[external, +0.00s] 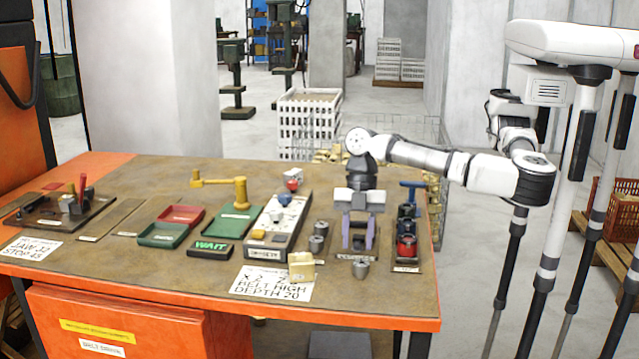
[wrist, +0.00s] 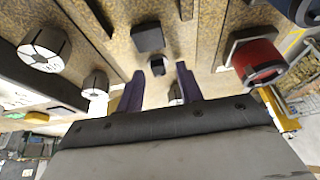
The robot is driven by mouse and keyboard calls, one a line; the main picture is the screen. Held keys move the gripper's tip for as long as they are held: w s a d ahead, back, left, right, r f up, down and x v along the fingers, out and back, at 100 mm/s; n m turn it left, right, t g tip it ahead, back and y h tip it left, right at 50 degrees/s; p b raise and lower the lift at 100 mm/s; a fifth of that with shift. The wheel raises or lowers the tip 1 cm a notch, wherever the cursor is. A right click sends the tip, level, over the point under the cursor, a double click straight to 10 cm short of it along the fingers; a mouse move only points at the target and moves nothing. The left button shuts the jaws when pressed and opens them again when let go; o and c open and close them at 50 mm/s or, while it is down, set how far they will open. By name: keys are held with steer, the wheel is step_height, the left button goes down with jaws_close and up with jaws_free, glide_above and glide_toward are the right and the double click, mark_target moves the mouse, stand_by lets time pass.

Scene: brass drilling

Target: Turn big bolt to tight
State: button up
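My gripper (external: 358,236) points down over the right part of the workbench, with its two purple fingers apart. In the wrist view its fingers (wrist: 158,90) are also apart, with nothing held between them. A small dark block (wrist: 157,66) and a larger dark block (wrist: 148,37) lie beyond the fingertips. A grey cone-shaped piece (external: 360,269) stands just in front of the gripper. I cannot tell for sure which part is the big bolt. A vise-like device with a blue T-handle (external: 412,188) and a red part (external: 407,246) stands to the gripper's right.
Metal cylinders (external: 316,244) stand left of the gripper; one shows large in the wrist view (wrist: 45,48). A grey control panel (external: 272,238), green tray (external: 163,235), red tray (external: 181,215) and yellow crank (external: 240,190) lie farther left.

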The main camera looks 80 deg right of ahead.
jaws_close()
steer(key=shift+m, duration=0.3)
steer(key=shift+f+m+t+b, duration=0.15)
steer(key=shift+m+t+b, duration=0.4)
steer(key=shift+m, duration=0.45)
steer(key=m+t+b, duration=0.1)
steer(key=m, duration=0.2)
steer(key=shift+h, duration=0.3)
steer(key=m, duration=0.3)
steer(key=m+t+h+b, duration=0.1)
steer(key=m, duration=0.1)
steer(key=shift+s+m+t+b, duration=0.1)
steer(key=shift+m+t+b, duration=0.2)
steer(key=shift+m, duration=0.1)
